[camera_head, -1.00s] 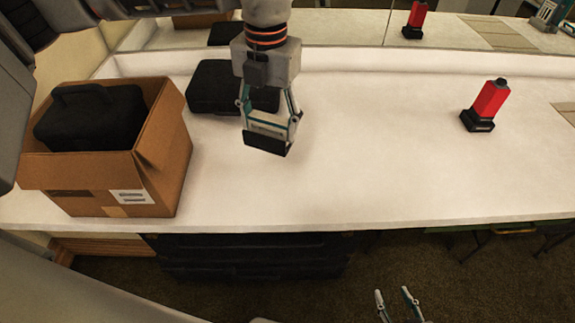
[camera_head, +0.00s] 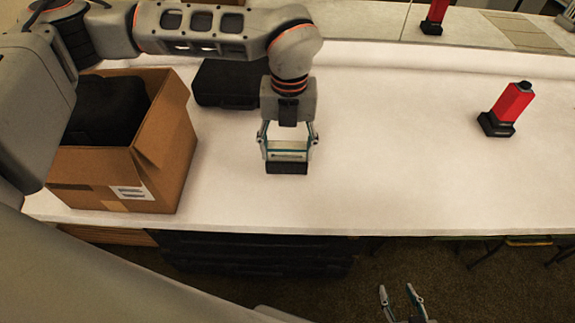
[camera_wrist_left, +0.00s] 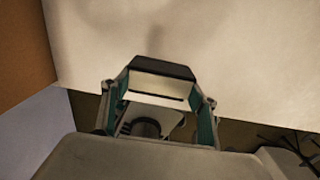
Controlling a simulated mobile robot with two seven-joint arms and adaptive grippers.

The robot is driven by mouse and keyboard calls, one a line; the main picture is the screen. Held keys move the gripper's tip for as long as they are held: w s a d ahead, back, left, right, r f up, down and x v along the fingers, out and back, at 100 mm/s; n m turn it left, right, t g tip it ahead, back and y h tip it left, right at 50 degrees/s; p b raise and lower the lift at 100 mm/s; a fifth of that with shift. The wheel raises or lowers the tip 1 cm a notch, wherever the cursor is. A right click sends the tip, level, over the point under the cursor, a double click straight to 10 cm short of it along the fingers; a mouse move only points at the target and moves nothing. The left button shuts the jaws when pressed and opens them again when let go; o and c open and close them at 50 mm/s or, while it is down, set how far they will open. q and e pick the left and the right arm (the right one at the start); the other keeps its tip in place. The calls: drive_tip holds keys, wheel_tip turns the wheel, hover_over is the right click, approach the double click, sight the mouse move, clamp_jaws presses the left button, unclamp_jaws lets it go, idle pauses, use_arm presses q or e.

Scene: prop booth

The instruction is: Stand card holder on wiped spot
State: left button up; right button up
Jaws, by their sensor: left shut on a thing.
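The card holder (camera_head: 287,168) shows as a small piece with a dark lower edge and a pale part above it. My left gripper (camera_head: 287,154) is shut on it, fingers at its two sides, over the front part of the white counter (camera_head: 400,180). In the left wrist view the card holder (camera_wrist_left: 160,88) has a pale face with a dark slot and a black far part. I cannot tell whether it touches the counter. No wiped spot stands out on the counter. My right gripper (camera_head: 398,290) is open and empty, low in front of the counter.
A cardboard box (camera_head: 165,140) with a black case (camera_head: 105,108) in it stands left. Another black case (camera_head: 228,82) lies behind my left gripper. A red device with a black base (camera_head: 512,105) stands right. The counter between is clear. A mirror (camera_head: 370,20) runs along the back.

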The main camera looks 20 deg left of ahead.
sight(288, 147)
use_arm(q)
drive_tip(key=shift+f, duration=3.15)
drive_tip(key=shift+f, duration=0.1)
drive_tip(key=o, duration=1.2)
wheel_tip(288, 147, up, 12)
drive_tip(key=shift+d+r, duration=0.15)
